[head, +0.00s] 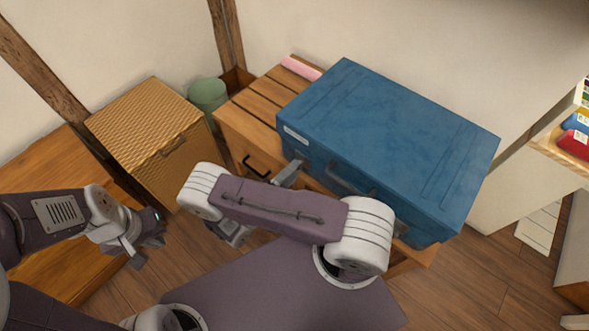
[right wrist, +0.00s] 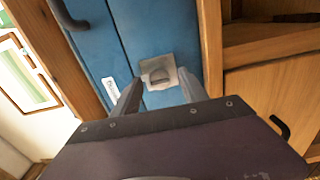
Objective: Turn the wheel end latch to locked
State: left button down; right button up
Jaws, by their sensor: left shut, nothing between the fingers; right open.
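A blue case (head: 390,130) lies flat on a slatted wooden stand, with a dark handle (head: 350,182) on its front side. In the right wrist view a pale metal latch (right wrist: 158,75) sits on the blue side (right wrist: 155,25), close to a white label (right wrist: 110,88). My right gripper (right wrist: 157,88) is open, its fingers on either side of the latch; I cannot tell whether they touch it. In the head view my right arm hides most of that gripper and the latch. My left gripper (head: 145,248) is shut and empty, far left of the case. No wheels show.
The slatted wooden stand (head: 262,98) has a drawer with a dark pull and carries a pink roll (head: 301,67). A wicker box (head: 150,120) and a green round container (head: 207,93) stand left of it. A shelf with colourful items (head: 572,140) is at right.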

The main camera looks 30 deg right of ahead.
jog(key=v, duration=0.7)
jog(key=shift+s+a, duration=0.15)
jog(key=shift+a, duration=0.2)
